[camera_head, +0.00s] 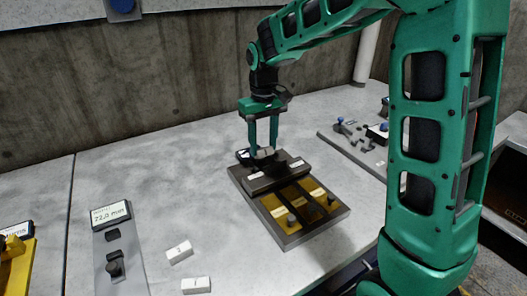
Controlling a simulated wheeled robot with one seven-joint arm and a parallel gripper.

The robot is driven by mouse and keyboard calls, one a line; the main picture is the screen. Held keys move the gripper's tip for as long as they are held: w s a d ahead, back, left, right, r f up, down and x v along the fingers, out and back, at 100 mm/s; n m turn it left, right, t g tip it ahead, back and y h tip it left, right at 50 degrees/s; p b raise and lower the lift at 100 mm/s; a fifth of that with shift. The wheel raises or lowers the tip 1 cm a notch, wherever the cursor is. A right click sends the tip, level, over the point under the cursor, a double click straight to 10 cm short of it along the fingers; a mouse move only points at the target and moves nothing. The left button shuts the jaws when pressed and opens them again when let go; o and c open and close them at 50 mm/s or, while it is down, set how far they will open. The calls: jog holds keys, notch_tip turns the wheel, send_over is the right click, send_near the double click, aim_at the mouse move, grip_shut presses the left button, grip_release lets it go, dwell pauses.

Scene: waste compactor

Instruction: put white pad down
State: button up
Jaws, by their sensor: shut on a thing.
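My gripper (262,152) points down over the back part of a dark panel (236,170) with yellow strips. Its two green fingers are shut on a small white pad (265,153). The pad is low, close to the panel's raised back block; I cannot tell whether it touches. The fingertips hide part of it. Two other white pads lie on the grey table at the front left, one (180,252) behind the other (196,285).
A yellow device (17,262) is at the left edge. Another plate with small parts (362,140) lies right of the panel. A concrete wall stands behind; the table's left middle is clear.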

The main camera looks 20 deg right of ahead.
jog(key=shift+f, duration=1.45)
jog(key=o, duration=1.2)
jog(key=shift+c, duration=0.2)
notch_tip(320, 180, up, 12)
